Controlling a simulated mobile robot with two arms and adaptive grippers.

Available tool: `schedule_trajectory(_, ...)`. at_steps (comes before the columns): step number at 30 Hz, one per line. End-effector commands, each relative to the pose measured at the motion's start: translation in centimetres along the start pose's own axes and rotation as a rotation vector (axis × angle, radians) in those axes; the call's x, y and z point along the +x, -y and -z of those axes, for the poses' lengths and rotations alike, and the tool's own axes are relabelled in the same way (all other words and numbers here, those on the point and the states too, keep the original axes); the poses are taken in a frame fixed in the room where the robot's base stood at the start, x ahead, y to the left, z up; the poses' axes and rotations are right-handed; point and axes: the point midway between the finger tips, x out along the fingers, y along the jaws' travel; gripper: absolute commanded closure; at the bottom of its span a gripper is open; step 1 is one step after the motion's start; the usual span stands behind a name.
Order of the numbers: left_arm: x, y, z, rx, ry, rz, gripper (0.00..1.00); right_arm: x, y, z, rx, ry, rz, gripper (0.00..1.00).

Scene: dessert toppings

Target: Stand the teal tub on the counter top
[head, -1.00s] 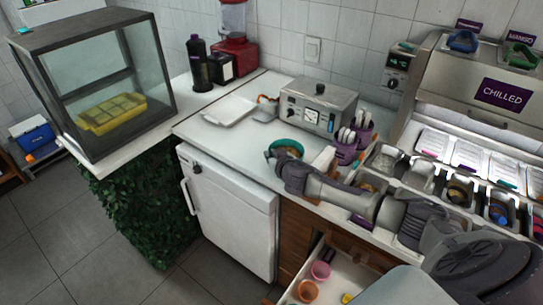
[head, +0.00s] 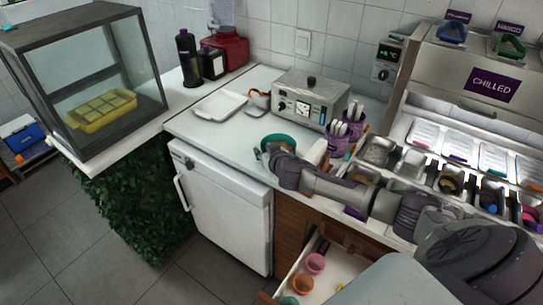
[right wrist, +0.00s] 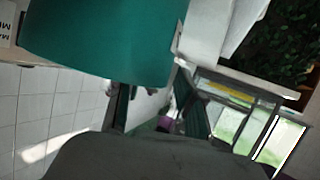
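The teal tub (head: 278,139) is above or on the counter top near its front edge, left of the topping wells; I cannot tell whether its base touches. Something brown shows inside it. In the right wrist view the teal tub (right wrist: 105,35) is very close and fills the upper left. My right gripper (head: 272,151) reaches in from the right with its fingers around the tub and looks shut on it; the far fingertip is partly hidden. The white counter top (head: 240,140) is bare around the tub's left. My left gripper is out of view.
A white tray (head: 220,106) and a steel appliance (head: 305,105) stand behind the tub. Purple cutlery cups (head: 337,143) are to its right. An open drawer (head: 345,270) below holds a pink tub (head: 315,263), an orange tub (head: 303,283) and a teal-green one (head: 289,301).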

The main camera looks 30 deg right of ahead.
Motion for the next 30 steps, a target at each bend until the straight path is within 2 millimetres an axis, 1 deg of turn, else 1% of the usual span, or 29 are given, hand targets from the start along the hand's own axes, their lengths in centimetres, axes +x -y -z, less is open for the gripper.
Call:
schedule_trajectory(5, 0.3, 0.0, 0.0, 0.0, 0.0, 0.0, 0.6, -2.8, 0.1, -0.2, -0.003, 0.001, 0.003, 0.63)
schedule_trajectory(12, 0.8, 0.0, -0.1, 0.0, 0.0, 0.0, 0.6, -7.4, 0.1, -0.3, -0.002, 0.002, 0.002, 0.63)
schedule_trajectory(18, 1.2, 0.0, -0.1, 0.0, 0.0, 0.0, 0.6, -10.2, 0.1, -0.2, -0.001, 0.002, 0.001, 0.63)
schedule_trajectory(21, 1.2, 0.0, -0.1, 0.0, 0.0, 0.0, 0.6, -10.9, 0.1, -0.1, -0.001, 0.0, 0.002, 0.63)
schedule_trajectory(24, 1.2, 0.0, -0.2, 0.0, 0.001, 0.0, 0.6, -11.3, 0.1, -0.1, -0.001, 0.001, 0.001, 0.63)
schedule_trajectory(30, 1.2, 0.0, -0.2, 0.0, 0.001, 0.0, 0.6, -11.3, 0.1, 0.0, -0.001, 0.0, 0.0, 0.63)
